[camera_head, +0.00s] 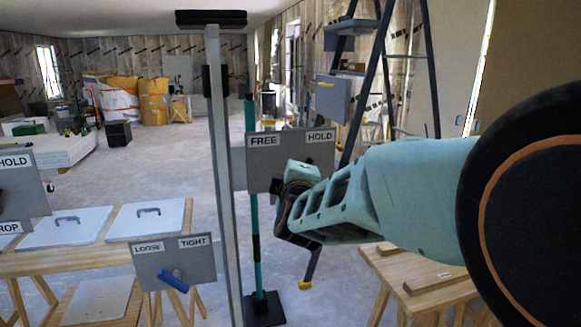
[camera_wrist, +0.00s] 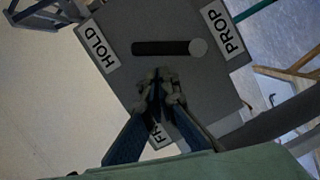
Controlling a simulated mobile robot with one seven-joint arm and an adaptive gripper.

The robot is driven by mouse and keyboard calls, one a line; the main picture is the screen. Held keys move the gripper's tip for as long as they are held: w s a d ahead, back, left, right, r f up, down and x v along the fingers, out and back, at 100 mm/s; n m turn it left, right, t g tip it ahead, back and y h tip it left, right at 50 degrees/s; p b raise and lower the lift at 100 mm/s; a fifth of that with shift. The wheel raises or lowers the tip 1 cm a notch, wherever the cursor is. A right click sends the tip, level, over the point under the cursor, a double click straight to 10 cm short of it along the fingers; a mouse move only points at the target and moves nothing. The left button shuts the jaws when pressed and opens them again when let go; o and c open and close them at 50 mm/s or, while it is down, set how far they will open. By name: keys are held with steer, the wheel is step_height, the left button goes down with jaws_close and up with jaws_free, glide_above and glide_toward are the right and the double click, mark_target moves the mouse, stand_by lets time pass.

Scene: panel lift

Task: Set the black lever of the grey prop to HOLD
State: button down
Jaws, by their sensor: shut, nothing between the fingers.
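The grey prop's plate (camera_head: 262,175) carries FREE and HOLD labels in the head view. My arm and gripper cover its lower right part and the lever there. In the wrist view the plate (camera_wrist: 165,20) looks turned, with HOLD at upper left, PROP at right and the FREE label partly behind my fingers. The black lever (camera_wrist: 160,47) runs from a pale round pivot near PROP and points at HOLD. My gripper (camera_wrist: 160,80) is shut and empty, on the FREE side of the lever. A small gap shows between fingertips and lever; depth is unclear.
A grey post (camera_head: 222,150) stands left of the plate, with a teal pole (camera_head: 253,220) behind. A LOOSE/TIGHT plate (camera_head: 150,268) with a blue lever is at lower left. Another HOLD/PROP plate (camera_head: 28,185) is at the left edge. A stepladder (camera_head: 362,85) stands behind.

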steer(key=shift+w+d+r+m+g+y, duration=0.1)
steer(key=shift+w+d+m+g+y, duration=0.05)
steer(key=shift+d+m, duration=0.4)
steer(key=shift+w+d+m+g+y, duration=0.15)
steer(key=shift+d+m, duration=0.15)
steer(key=shift+m, duration=0.35)
steer(key=shift+d, duration=0.15)
